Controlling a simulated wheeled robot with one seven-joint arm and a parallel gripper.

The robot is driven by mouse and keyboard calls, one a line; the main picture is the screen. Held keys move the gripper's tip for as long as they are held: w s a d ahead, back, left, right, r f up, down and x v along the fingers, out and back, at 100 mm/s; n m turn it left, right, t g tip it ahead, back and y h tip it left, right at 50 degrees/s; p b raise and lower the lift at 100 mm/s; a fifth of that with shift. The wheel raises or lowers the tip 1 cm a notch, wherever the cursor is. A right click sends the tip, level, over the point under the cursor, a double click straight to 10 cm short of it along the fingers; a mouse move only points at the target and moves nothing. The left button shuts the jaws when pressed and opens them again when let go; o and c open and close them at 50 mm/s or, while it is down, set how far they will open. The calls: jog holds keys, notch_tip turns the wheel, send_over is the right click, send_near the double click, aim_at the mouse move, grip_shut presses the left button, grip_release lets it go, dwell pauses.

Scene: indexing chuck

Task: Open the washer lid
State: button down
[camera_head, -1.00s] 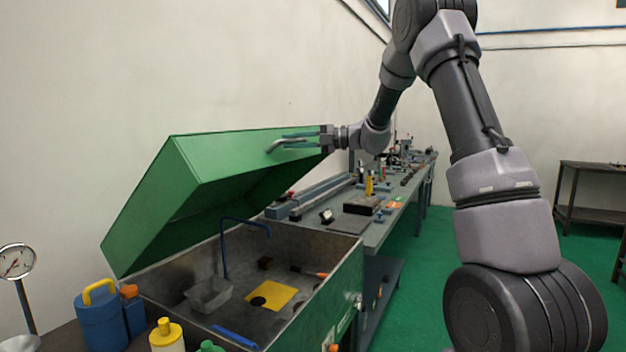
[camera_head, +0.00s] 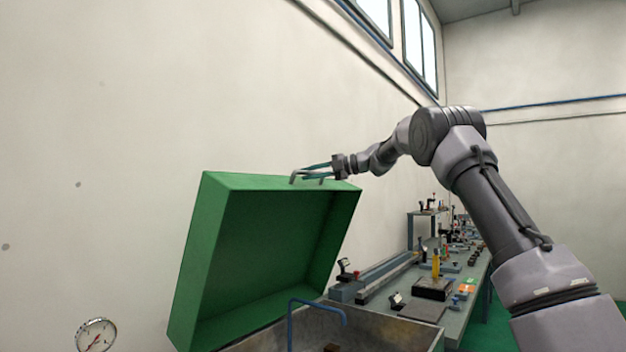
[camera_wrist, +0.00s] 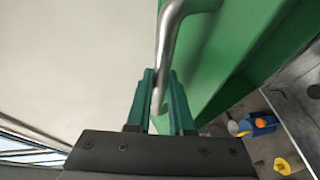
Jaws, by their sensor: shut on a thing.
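The green washer lid (camera_head: 268,182) stands raised and steeply tilted in the head view, its hollow inner side showing. A metal bar handle (camera_head: 308,179) sits at the lid's upper edge. My gripper (camera_head: 312,170) is at the handle, its teal fingers shut on it. In the wrist view the handle (camera_wrist: 168,45) runs between the two fingers (camera_wrist: 158,100), with the green lid (camera_wrist: 235,50) to its right. The washer basin (camera_head: 385,330) lies below the lid, mostly cut off by the frame's bottom edge.
A blue bent spout (camera_head: 318,303) rises from the basin. A workbench (camera_head: 462,300) with tools and blocks runs back on the right. A gauge (camera_head: 95,335) stands at lower left. The pale wall is behind the lid. The wrist view shows a blue container (camera_wrist: 262,122) below.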

jog(key=shift+w+a+r, duration=0.15)
jog(key=shift+a+r, duration=0.05)
jog(key=shift+a, duration=0.05)
jog(key=c, duration=0.8)
grip_release()
jog(key=shift+f, duration=0.1)
jog(key=v, duration=1.1)
jog(key=shift+a, duration=0.1)
